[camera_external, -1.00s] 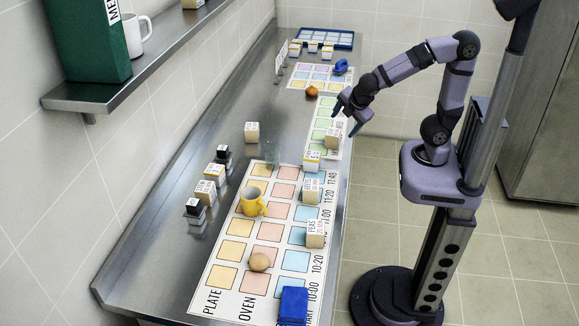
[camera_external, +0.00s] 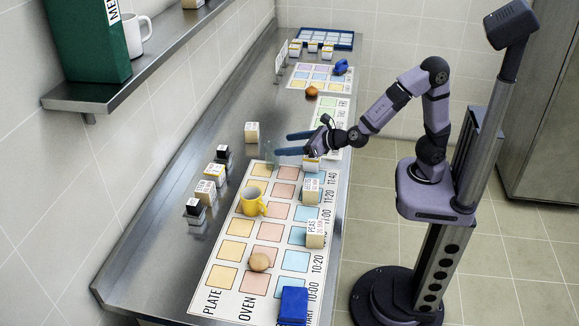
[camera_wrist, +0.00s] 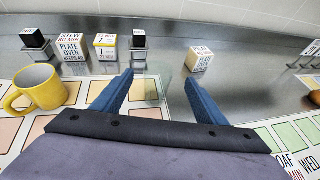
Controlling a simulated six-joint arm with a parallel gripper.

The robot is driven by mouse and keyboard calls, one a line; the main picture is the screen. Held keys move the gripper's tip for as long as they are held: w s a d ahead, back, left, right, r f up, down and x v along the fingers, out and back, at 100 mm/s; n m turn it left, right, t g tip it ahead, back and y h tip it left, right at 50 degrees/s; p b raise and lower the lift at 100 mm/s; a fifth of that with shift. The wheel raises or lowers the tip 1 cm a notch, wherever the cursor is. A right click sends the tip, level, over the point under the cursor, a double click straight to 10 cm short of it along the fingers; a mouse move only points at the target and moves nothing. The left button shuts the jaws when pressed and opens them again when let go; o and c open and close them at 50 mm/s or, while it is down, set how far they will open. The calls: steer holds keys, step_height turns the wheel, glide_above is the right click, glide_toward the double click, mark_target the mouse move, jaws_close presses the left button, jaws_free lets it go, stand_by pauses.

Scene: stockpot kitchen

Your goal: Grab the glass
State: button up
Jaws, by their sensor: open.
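A clear, faintly greenish glass (camera_external: 271,157) stands upright at the far end of the large printed mat, near the yellow squares. My gripper (camera_external: 283,144) is open, with its two blue fingers pointing left toward the glass. The fingertips are close to the glass in the external view; I cannot tell whether they touch it.
Labelled blocks (camera_external: 252,133) and black-topped containers (camera_external: 194,207) stand along the wall side. A block (camera_external: 311,162) stands under my wrist. A blue item (camera_external: 293,305) lies at the near end.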

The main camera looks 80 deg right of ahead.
mark_target(272, 148)
steer(key=shift+f+p+x, duration=0.15)
steer(key=shift+p+x, duration=0.15)
steer(key=shift+x, duration=1.55)
steer(key=shift+f+p+x, duration=0.15)
steer(key=shift+p+x, duration=0.1)
steer(key=shift+x, duration=1.6)
steer(key=shift+s+a, duration=0.1)
steer(key=c, duration=1.2)
